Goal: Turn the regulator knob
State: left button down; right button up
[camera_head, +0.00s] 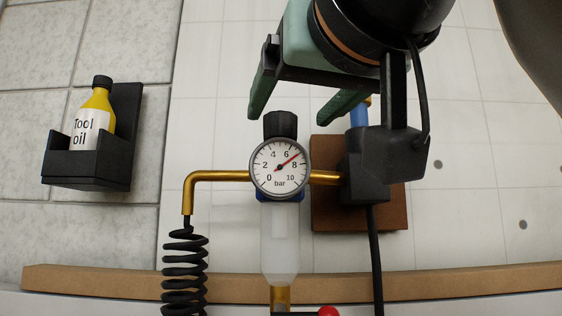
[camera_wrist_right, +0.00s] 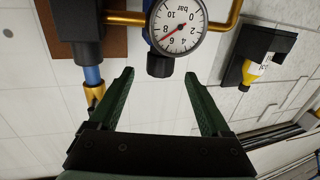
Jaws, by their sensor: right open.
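The black regulator knob (camera_head: 280,125) sits on top of the round pressure gauge (camera_head: 279,168) in the head view. The red needle points at about 7 bar. My right gripper (camera_head: 292,114) is open, with its two green fingers reaching down on either side of the knob, apart from it. In the right wrist view the knob (camera_wrist_right: 160,66) lies just beyond and between the open fingertips (camera_wrist_right: 159,78), and the gauge (camera_wrist_right: 176,27) shows upside down. My left gripper is not in view.
Brass pipes (camera_head: 222,176) run to both sides of the gauge. A black block (camera_head: 364,165) stands right of it on a brown plate (camera_head: 330,215). A clear bowl (camera_head: 279,240) hangs below. A black coiled hose (camera_head: 184,268) and a tool oil bottle (camera_head: 93,123) in a black holder (camera_head: 88,169) are left.

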aim_at(286, 119)
jog(key=p+x, duration=0.1)
jog(key=x, duration=0.3)
jog(key=shift+w+r, duration=0.1)
jog(key=shift+w, duration=0.15)
jog(key=shift+x, duration=0.75)
jog(key=shift+a, duration=0.1)
jog(key=shift+c, duration=0.4)
grip_shut()
jog(key=shift+n+y, duration=0.3)
jog(key=shift+y, duration=0.2)
